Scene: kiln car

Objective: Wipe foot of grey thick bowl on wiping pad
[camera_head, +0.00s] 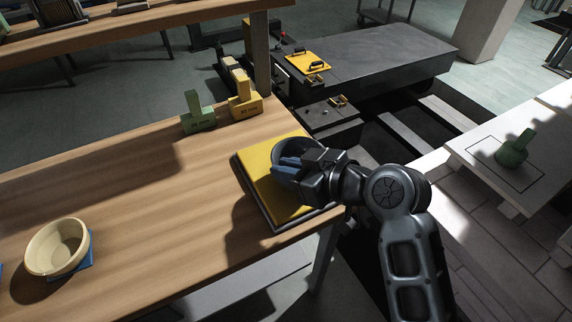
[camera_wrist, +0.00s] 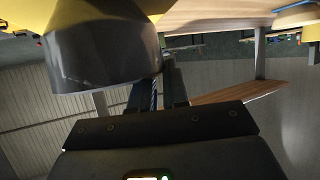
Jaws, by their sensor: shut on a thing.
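The yellow wiping pad (camera_head: 262,183) lies in a dark frame at the right end of the wooden table. My gripper (camera_head: 293,163) is above it in the head view, shut on the wall of the dark grey thick bowl (camera_head: 281,148). The gripper and its shadow hide much of the bowl. In the wrist view the grey bowl (camera_wrist: 100,58) fills the upper left, with the yellow pad (camera_wrist: 125,7) right beyond its foot. My fingers (camera_wrist: 157,90) are at the bowl's side. I cannot tell whether the foot touches the pad.
A cream bowl (camera_head: 56,246) stands on a blue mat (camera_head: 85,262) at the table's left. A green block with a handle (camera_head: 197,115) and a yellow one (camera_head: 245,103) stand behind the pad. A green piece (camera_head: 514,151) stands on the pale surface at right. The table's middle is clear.

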